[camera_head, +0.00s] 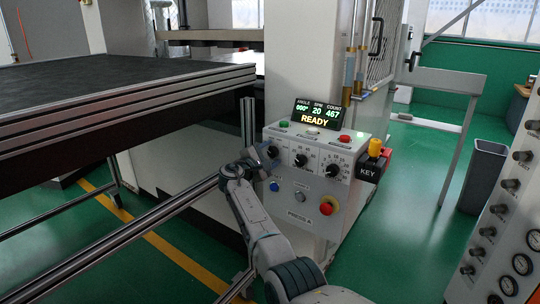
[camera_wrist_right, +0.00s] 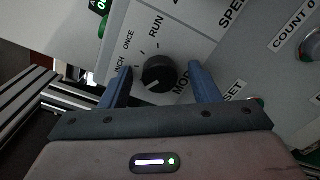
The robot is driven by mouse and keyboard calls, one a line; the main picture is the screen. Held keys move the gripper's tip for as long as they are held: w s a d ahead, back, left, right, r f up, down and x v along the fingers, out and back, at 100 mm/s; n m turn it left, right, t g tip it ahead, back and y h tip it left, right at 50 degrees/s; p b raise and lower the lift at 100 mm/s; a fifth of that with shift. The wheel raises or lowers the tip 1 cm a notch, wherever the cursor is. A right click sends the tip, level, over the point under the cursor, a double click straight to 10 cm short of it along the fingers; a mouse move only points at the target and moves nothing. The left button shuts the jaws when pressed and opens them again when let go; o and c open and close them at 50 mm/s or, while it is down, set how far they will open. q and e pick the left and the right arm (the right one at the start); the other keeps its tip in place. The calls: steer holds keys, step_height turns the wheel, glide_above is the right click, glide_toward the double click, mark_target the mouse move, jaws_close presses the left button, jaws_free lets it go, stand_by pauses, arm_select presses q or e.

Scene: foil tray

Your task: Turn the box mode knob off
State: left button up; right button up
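The mode knob (camera_wrist_right: 159,73) is black and round, on the pale panel of the control box (camera_head: 310,205). In the right wrist view, INCH, ONCE and RUN labels lie around it, and a small pale mark shows on its lower left. I see no OFF label; a finger hides part of the panel there. My right gripper (camera_wrist_right: 160,77) is open, one blue finger on each side of the knob, with gaps visible. In the head view the right gripper (camera_head: 257,161) is at the box's left edge, beside the leftmost knob (camera_head: 272,151). My left gripper is out of view.
Two more black knobs (camera_head: 316,166), a red button (camera_head: 327,207) and a KEY block (camera_head: 369,170) are on the box. A display (camera_head: 320,114) reading READY stands on top. A dark platform (camera_head: 110,92) with metal rails is close on the left.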

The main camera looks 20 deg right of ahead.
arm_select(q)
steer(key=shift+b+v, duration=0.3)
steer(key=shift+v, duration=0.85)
arm_select(e)
steer(key=v, duration=1.1)
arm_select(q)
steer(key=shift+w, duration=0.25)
arm_select(e)
steer(key=shift+d, duration=0.1)
